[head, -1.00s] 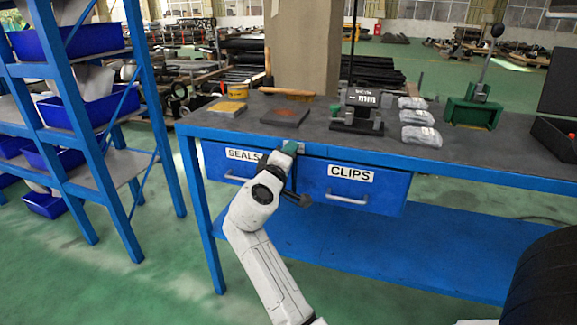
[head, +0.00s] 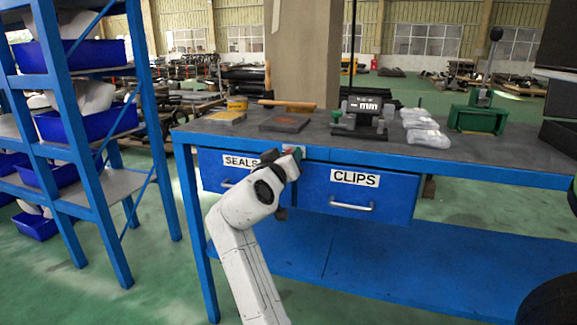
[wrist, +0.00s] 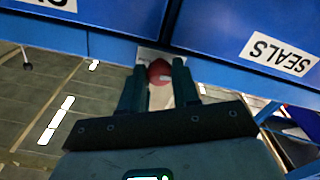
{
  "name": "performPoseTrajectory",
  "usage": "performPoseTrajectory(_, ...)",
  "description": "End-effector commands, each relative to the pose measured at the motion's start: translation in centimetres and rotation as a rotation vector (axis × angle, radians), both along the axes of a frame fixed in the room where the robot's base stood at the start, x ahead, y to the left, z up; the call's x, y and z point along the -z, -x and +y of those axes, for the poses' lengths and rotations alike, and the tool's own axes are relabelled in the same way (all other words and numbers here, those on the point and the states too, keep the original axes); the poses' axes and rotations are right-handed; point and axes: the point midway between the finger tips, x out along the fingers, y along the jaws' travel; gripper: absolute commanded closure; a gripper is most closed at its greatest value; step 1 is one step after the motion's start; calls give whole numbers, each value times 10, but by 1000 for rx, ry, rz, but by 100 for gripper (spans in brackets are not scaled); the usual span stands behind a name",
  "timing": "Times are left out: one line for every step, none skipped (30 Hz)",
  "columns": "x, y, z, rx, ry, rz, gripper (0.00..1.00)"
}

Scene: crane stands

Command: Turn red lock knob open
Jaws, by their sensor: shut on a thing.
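The red lock knob (wrist: 159,71) shows in the wrist view as a round red knob on a pale plate between the two drawers. My gripper (wrist: 159,84) has one dark finger on each side of the knob and is shut on it. In the head view my gripper (head: 290,156) reaches the bench front between the SEALS drawer (head: 222,173) and the CLIPS drawer (head: 357,192). There the knob is mostly hidden by my gripper, and its turn angle cannot be told. Both drawers look closed.
A blue workbench (head: 450,164) carries a dial stand (head: 360,116), clear bags (head: 428,137) and a green stand (head: 478,118). A blue shelf rack (head: 65,150) with bins stands at the left. Green floor lies open between rack and bench.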

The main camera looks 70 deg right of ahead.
Motion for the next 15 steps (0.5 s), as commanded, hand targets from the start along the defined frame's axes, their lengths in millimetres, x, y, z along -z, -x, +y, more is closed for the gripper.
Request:
performPoseTrajectory(5, 0, 0, 2, -7, -13, 100)
performPoseTrajectory(4, 0, 0, 2, -8, -21, 100)
performPoseTrajectory(4, 0, 0, 2, -8, -31, 100)
performPoseTrajectory(4, 0, 0, 2, -9, -38, 100)
performPoseTrajectory(4, 0, 0, 2, -9, -43, 100)
performPoseTrajectory(4, 0, 0, 2, -10, -49, 100)
performPoseTrajectory(3, 0, 0, 2, -10, -52, 100)
performPoseTrajectory(3, 0, 0, 2, -11, -54, 100)
performPoseTrajectory(3, 0, 0, 2, -11, -57, 100)
performPoseTrajectory(3, 0, 0, 2, -11, -58, 100)
performPoseTrajectory(3, 0, 0, 2, -11, -59, 100)
performPoseTrajectory(3, 0, 0, 2, -12, -60, 100)
performPoseTrajectory(3, 0, 0, 2, -12, -60, 100)
performPoseTrajectory(3, 0, 0, 2, -12, -60, 100)
performPoseTrajectory(3, 0, 0, 2, -12, -60, 100)
